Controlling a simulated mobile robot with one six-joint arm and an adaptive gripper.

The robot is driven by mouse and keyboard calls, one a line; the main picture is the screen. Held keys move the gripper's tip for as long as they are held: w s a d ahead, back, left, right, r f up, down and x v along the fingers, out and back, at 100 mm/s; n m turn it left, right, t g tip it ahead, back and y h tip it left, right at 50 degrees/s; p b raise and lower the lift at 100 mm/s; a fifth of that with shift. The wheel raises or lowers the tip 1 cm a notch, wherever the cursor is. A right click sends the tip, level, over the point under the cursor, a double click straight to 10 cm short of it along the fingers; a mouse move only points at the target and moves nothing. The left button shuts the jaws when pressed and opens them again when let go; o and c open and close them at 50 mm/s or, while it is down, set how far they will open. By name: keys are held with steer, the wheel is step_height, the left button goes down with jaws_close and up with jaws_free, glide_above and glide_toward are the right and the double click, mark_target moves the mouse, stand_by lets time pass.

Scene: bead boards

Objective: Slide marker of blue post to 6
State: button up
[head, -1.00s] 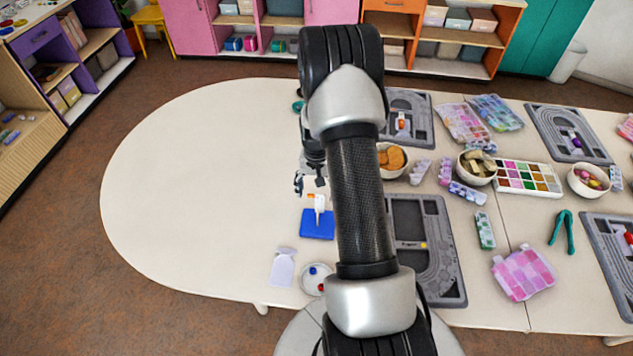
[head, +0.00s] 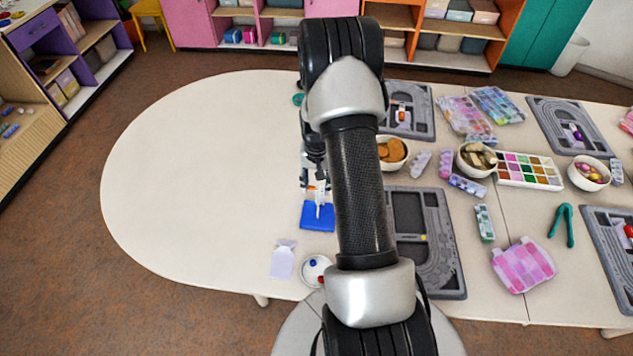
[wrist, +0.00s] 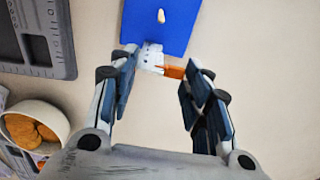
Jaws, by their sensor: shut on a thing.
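The blue post's blue base (head: 318,217) lies on the table in the head view, with a thin white upright on it. In the wrist view the base (wrist: 172,22) is at the top, and a white piece with dark dots (wrist: 151,57) shows between the fingers. The marker's orange part (wrist: 174,72) sticks out from it to the right. My gripper (wrist: 160,72) is shut on the marker, its left finger by the white piece and its right finger by the orange end. In the head view my arm partly hides the gripper. The scale's numbers are too small to read.
A white tag-shaped card (head: 283,260) and a small dish with beads (head: 315,269) lie in front of the base. A grey bead board (head: 455,275) and a bowl of orange pieces (head: 393,152) are to the right. The table's left half is clear.

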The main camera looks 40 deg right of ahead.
steer(key=shift+c, duration=0.6)
steer(key=o, duration=1.1)
